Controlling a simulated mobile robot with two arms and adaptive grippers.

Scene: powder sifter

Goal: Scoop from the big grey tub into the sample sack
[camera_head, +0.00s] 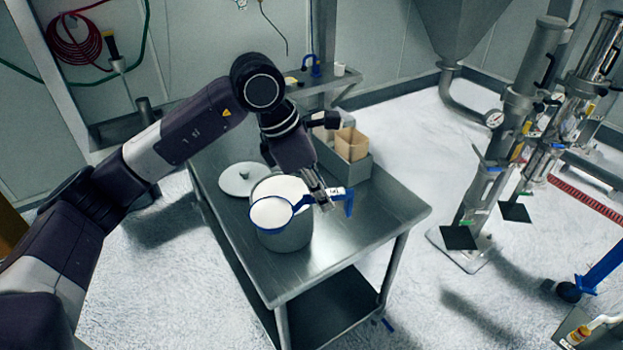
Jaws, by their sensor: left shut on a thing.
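The big grey tub (284,240) stands on the metal table and holds white powder. My left gripper (322,198) is over the tub's right side, shut on the handle of a blue scoop (294,208). The scoop's round bowl is over the front left of the tub's mouth and shows white inside. Whether the bowl touches the powder below cannot be told. The sample sack (351,143), an open brown paper bag, stands in a grey box (362,174) behind and to the right of the tub. My right gripper is not in view.
A pale round lid (243,179) lies on the metal table (375,218) left of the tub. The table's front right is clear. A small shelf (318,82) with a blue item stands behind. Steel pipework (490,170) stands at the right.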

